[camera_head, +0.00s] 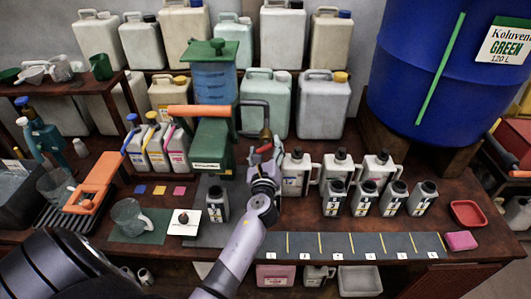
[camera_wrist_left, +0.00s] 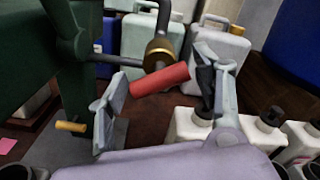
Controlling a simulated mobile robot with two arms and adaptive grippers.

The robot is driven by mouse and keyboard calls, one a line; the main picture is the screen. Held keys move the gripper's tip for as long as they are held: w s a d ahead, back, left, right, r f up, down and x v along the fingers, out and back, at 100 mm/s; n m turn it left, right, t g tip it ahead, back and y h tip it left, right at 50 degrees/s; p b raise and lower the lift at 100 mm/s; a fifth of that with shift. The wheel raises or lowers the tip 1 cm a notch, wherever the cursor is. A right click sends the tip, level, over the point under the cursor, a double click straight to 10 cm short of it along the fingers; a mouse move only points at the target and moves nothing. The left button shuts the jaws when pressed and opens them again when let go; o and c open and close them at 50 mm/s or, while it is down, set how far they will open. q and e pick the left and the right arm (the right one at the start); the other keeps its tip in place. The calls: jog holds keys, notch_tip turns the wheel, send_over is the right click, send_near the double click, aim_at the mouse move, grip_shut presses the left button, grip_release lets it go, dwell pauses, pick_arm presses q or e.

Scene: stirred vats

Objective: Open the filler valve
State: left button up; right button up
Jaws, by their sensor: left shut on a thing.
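The green filler machine (camera_head: 210,140) stands mid-table with a blue tank (camera_head: 215,83) on top. Its valve has a brass body (camera_wrist_left: 158,52) on a dark pipe and a red handle (camera_wrist_left: 160,79). The red handle also shows small in the head view (camera_head: 264,148). My left gripper (camera_head: 262,156) is at the valve, right of the machine. In the left wrist view its fingers (camera_wrist_left: 160,88) are shut on the red handle, one at each end. The handle lies roughly crosswise, slightly tilted. My right gripper is not in view.
White jugs (camera_head: 297,173) and small dark-capped bottles (camera_head: 334,197) stand close right of the gripper. A dark bottle (camera_head: 217,204) stands below the machine. A glass jug (camera_head: 130,217) is front left. Large canisters (camera_head: 320,105) line the back. The dark front strip (camera_head: 350,245) is clear.

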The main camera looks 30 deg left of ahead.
pick_arm(q)
jog(key=n+b, duration=0.1)
jog(key=n, duration=0.2)
jog(key=n+b, duration=0.2)
jog(key=n, duration=0.1)
jog(key=shift+f+n, duration=0.2)
jog(key=shift+n, duration=0.1)
jog(key=shift+r+n+b, duration=0.1)
jog(key=shift+n+b, duration=0.9)
jog(key=shift+n, duration=1.2)
jog(key=o, duration=1.1)
jog(key=shift+r, duration=0.1)
